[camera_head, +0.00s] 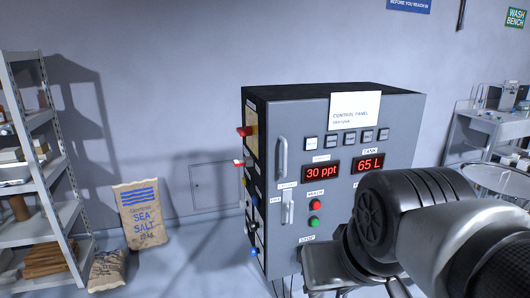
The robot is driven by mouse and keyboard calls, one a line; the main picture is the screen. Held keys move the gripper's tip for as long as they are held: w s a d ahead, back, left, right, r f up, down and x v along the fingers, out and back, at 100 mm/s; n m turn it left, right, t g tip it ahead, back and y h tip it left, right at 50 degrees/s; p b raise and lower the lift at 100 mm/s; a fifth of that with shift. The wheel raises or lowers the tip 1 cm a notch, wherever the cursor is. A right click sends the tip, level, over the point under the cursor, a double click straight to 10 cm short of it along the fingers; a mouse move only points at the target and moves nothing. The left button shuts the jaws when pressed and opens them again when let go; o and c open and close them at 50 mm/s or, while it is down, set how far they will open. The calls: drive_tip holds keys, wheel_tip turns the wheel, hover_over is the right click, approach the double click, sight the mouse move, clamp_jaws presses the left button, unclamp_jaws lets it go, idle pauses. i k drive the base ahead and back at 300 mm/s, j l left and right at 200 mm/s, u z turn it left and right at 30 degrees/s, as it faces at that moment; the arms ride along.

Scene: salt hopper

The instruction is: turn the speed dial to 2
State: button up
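The control panel (400,120) is a grey cabinet with a dark top and side, standing in the middle right. Its front carries a red-lit display reading 30 ppt (321,172) and another reading 65 L (368,164). A red button (314,205) sits above a green button (314,221). I cannot make out a speed dial; my arm covers the lower right of the front. My gripper (325,268) seems to be the grey part at the cabinet's lower front, partly cut off by the bottom edge. Its fingers are not clear, and I cannot tell whether it touches the panel.
A row of square buttons (350,138) and a vertical handle (282,158) are on the front. Coloured knobs (244,131) stick out of the left side. A shelf (56,180) and salt sacks (140,214) stand left, a wash bench (480,125) right.

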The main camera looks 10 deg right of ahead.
sight(253, 226)
drive_tip(key=i+j+z, duration=0.15)
drive_tip(key=i+z, duration=0.15)
drive_tip(key=i, duration=0.2)
drive_tip(key=i+j+z, duration=0.3)
drive_tip(key=i, duration=0.15)
drive_tip(key=k+j+z, duration=0.25)
drive_tip(key=j, duration=0.2)
drive_tip(key=k+j+z, duration=0.25)
drive_tip(key=k+j, duration=0.1)
drive_tip(key=j, duration=0.1)
